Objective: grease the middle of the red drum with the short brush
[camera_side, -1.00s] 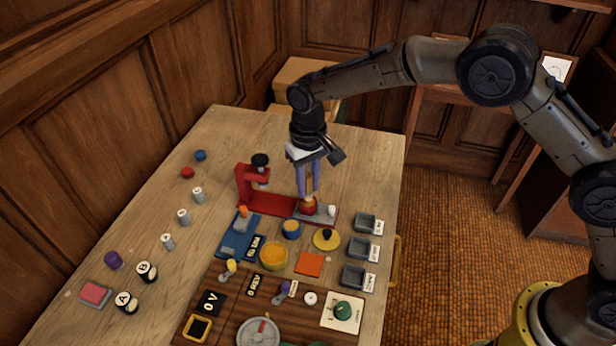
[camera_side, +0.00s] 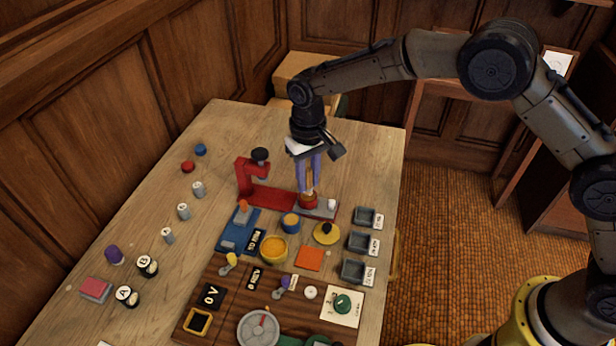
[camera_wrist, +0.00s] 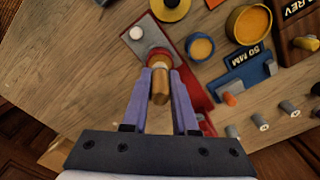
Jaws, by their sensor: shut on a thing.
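The red drum (camera_side: 309,201) sits on a grey plate (camera_side: 320,211) at the end of a red stand; in the wrist view the drum (camera_wrist: 150,54) lies just beyond my fingertips. My gripper (camera_side: 308,182) is above the drum, its purple fingers shut on a short tan-brown brush, whose handle (camera_wrist: 160,88) shows between the fingertips in the wrist view. The brush points down at the drum's top. A yellowish patch shows where they meet, and I cannot tell whether brush and drum touch. The bristles are hidden.
The red stand (camera_side: 267,199) rises to a black knob left of my gripper. A white knob (camera_side: 332,204) is close right of the drum. A blue pot (camera_side: 290,224) and a yellow pot (camera_side: 273,249) stand in front. Grey bins (camera_side: 365,218) line the right. The table's back is clear.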

